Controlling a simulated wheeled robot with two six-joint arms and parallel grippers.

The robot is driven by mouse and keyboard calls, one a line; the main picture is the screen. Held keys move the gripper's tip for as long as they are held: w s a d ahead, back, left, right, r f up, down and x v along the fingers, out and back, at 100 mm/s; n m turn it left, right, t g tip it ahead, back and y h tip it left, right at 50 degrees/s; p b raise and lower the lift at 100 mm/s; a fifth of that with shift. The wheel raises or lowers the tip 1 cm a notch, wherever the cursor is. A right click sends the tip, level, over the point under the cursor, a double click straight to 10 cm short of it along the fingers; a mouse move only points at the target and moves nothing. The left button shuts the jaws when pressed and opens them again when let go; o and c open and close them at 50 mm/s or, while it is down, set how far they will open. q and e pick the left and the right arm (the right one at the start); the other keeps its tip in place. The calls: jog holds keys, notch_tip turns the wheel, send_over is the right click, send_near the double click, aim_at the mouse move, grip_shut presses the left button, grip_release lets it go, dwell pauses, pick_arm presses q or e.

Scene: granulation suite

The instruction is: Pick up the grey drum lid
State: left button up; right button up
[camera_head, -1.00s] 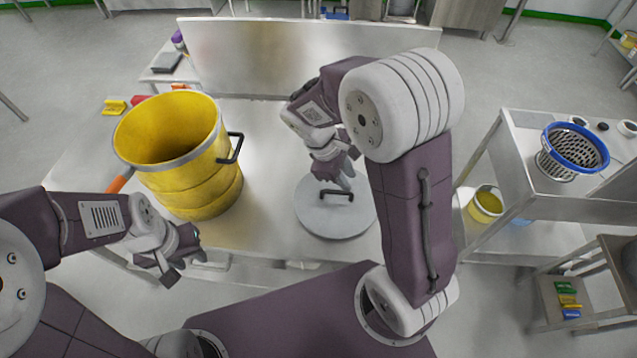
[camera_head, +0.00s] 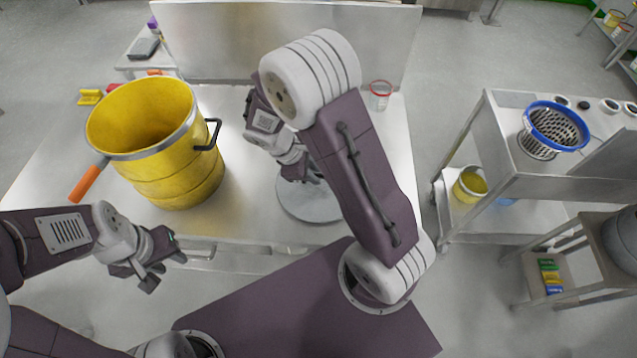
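The grey drum lid (camera_head: 304,208) lies on the steel table, right of the yellow drum. My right arm hides its right part, and its black handle is hidden now. My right gripper (camera_head: 314,180) is over the lid, pointing down at it; its fingertips are mostly hidden by my own arm, so I cannot tell whether it is open or holds the handle. My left gripper (camera_head: 160,276) is empty in front of the table's front edge, its fingers apart.
A red-rimmed clear container (camera_head: 380,96) stands at the back right. A steel stand (camera_head: 495,135) at right holds a blue-rimmed basket (camera_head: 555,125).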

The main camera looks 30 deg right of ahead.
jog(key=x, duration=0.3)
jog(key=shift+w, duration=0.15)
jog(key=shift+r, duration=0.1)
grip_shut()
